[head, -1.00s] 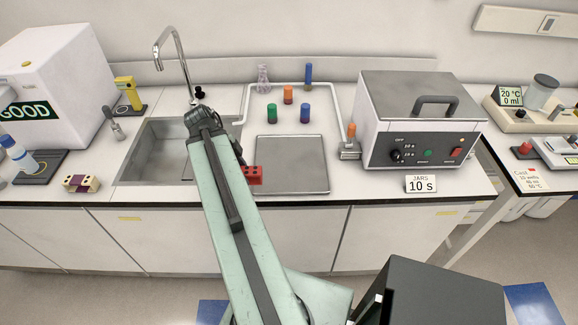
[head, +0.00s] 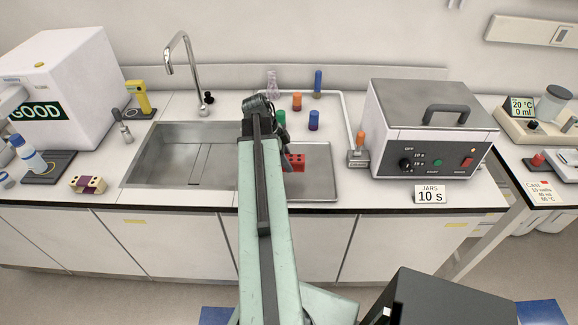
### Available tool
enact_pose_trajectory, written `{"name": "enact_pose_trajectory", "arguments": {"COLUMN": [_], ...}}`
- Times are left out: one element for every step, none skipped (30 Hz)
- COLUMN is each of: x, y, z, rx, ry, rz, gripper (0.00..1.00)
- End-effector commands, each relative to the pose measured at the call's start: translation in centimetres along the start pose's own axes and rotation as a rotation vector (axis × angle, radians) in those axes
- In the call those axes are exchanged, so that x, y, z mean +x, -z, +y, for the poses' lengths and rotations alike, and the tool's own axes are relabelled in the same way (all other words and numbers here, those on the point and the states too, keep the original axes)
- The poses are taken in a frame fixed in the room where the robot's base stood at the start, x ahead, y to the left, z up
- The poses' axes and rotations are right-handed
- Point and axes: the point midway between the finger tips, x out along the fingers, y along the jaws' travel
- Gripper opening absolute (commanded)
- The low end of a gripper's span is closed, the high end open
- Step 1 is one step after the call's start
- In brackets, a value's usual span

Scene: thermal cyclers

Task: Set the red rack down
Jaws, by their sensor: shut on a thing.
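The red rack (head: 295,162) is a small red block with dark holes in its visible face. It shows just right of my arm's end, over the left part of the grey metal tray (head: 318,185). My gripper (head: 284,160) is shut on the rack. My arm hides the rack's left side and most of the fingers. I cannot tell whether the rack touches the tray or hangs a little above it.
The sink (head: 170,155) with its tap lies left of my arm. Green, blue and orange jars (head: 314,120) stand behind the tray. A boxy machine (head: 430,130) stands to the right. The tray's right part is bare.

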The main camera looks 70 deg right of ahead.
Motion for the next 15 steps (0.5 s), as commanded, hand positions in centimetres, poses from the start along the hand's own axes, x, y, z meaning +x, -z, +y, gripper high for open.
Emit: {"name": "enact_pose_trajectory", "arguments": {"x": [0.6, 1.6, 2.5, 3.0, 3.5, 3.8, 3.9, 3.9, 3.7, 3.5, 3.5, 3.4, 3.4, 3.4, 3.5], "y": [0.5, -0.1, -0.5, -0.8, -1.0, -1.1, -1.2, -1.2, -1.1, -1.1, -1.0, -1.0, -1.0, -1.0, -1.1], "z": [-0.6, -0.4, -0.4, -0.3, -0.3, -0.3, -0.3, -0.3, -0.3, -0.3, -0.3, -0.3, -0.3, -0.3, -0.3], "rx": [0.002, 0.000, 0.000, 0.000, 0.000, 0.000, 0.000, 0.000, 0.000, 0.000, 0.000, -0.001, -0.001, -0.001, -0.001], "ry": [-0.001, 0.000, 0.000, 0.000, 0.000, 0.000, 0.000, 0.000, 0.000, 0.000, 0.000, 0.000, 0.000, 0.000, 0.000], "rz": [0.000, 0.000, 0.000, 0.000, 0.000, 0.000, 0.000, 0.000, 0.000, 0.000, 0.000, 0.000, 0.000, 0.000, 0.000], "gripper": [0.00, 0.00, 0.00, 0.00, 0.00, 0.00, 0.00, 0.00, 0.00, 0.00, 0.00, 0.00, 0.00, 0.00, 0.00]}}
